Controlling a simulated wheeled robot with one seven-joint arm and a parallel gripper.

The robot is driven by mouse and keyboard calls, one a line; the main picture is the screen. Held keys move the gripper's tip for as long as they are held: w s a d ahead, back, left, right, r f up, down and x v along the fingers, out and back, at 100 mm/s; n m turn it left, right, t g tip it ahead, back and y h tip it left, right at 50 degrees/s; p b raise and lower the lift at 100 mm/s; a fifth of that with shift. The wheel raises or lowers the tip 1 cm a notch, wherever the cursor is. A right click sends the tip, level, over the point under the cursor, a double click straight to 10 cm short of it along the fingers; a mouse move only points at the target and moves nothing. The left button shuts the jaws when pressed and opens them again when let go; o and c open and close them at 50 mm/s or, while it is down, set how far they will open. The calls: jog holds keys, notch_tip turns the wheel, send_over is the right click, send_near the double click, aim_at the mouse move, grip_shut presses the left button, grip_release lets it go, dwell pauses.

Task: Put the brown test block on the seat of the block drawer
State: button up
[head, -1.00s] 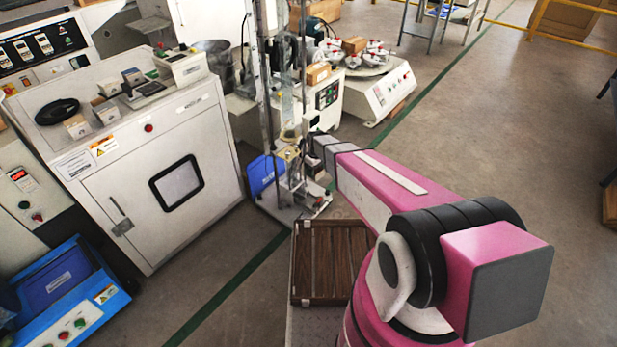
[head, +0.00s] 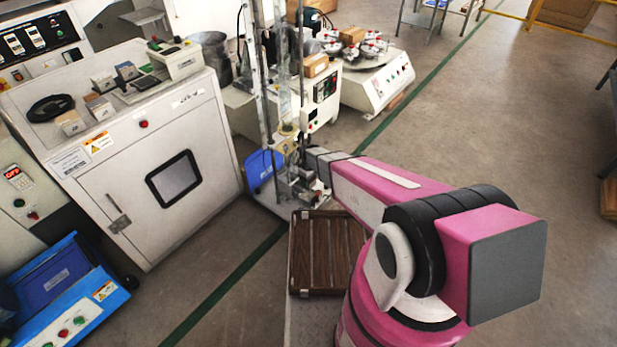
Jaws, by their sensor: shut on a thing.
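My pink arm reaches from the lower right to a tall stand with metal rods (head: 259,75). The grey wrist end of the arm stops beside the lower part of this stand. My gripper is hidden there, and I cannot make out its fingers or anything held in them. I cannot tell whether either is the test block. The block drawer and its seat cannot be made out in the clutter at the stand's foot.
A large white cabinet (head: 150,215) stands at the left with small items on top. A blue machine (head: 75,290) is at the lower left. A brown slatted panel (head: 327,255) lies below the arm. The floor (head: 530,130) at the right is open.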

jog(key=shift+f, duration=3.9)
jog(key=shift+f, duration=0.15)
jog(key=o, duration=1)
notch_tip(320, 180, up, 11)
jog(key=shift+f, duration=0.1)
jog(key=s+d+r+m, duration=0.3)
jog(key=s+d+r, duration=0.3)
jog(key=r, duration=0.4)
jog(key=s+d+r+m, duration=0.4)
jog(key=s+d+r, duration=0.2)
jog(key=r, duration=0.5)
jog(key=s+d+r+m, duration=0.3)
jog(key=s+d+r, duration=0.3)
jog(key=r, duration=0.4)
jog(key=shift+s+d+r, duration=0.15)
jog(key=shift+s+d, duration=0.15)
jog(key=shift+d, duration=0.25)
